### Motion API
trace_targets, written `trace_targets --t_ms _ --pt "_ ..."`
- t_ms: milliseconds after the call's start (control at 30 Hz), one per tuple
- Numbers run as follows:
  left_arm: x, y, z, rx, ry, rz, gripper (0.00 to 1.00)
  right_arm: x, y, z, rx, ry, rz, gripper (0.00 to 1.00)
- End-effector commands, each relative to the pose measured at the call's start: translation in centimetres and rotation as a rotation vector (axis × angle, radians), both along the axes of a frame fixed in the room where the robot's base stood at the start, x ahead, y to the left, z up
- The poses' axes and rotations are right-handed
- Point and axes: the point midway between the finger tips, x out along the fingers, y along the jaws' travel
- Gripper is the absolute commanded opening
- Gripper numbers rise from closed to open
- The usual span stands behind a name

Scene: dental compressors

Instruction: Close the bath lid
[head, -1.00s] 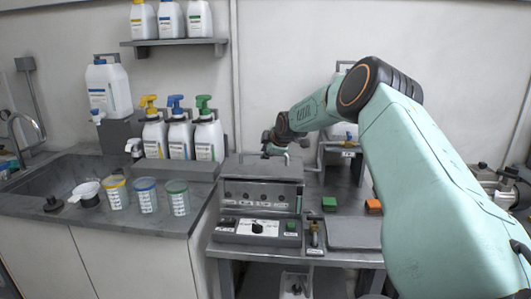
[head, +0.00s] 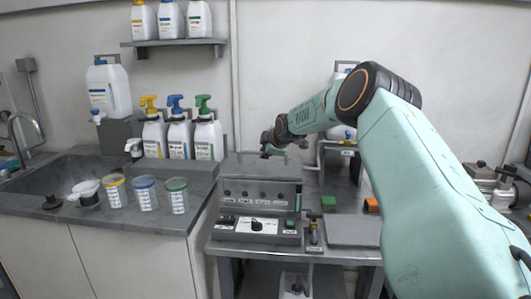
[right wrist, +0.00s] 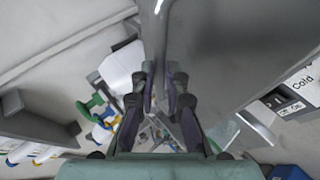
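The bath is a grey box (head: 258,194) with a row of knobs on its front, standing at the left end of the bench. Its grey lid (head: 245,168) shows as a slab on top; I cannot tell whether it is fully down. My right gripper (head: 268,150) is over the back of the lid, small and partly lost against it. In the right wrist view the two dark fingers (right wrist: 160,88) are close together with a narrow gap, beside a large grey panel (right wrist: 215,50). I cannot tell whether they grip anything. My left gripper is not in view.
A control panel (head: 256,230) lies in front of the bath. Green (head: 328,203) and orange (head: 371,205) blocks sit to its right. Pump bottles (head: 181,138), several cups (head: 145,194) and a sink (head: 50,178) are to the left. A flat grey plate (head: 352,231) lies at the front right.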

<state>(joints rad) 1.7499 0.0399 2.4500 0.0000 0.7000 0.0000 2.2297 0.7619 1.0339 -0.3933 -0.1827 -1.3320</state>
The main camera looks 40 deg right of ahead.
Motion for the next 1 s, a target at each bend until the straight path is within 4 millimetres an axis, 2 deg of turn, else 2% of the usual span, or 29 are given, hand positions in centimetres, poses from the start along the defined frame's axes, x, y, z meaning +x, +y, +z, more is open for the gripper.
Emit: trace_targets --t_ms 33,133,567,1000 --pt "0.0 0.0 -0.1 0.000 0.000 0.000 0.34 -0.9 0.8 -2.6 0.030 0.057 0.007 0.16" --pt "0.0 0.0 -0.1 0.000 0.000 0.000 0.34 -1.0 0.8 -2.6 0.030 0.058 0.008 0.22" --pt "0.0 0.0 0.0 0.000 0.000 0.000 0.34 -1.3 0.9 -2.4 0.029 0.058 0.007 0.22" --pt "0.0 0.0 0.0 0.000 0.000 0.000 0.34 -2.7 1.4 -0.9 0.027 0.054 0.005 0.22"
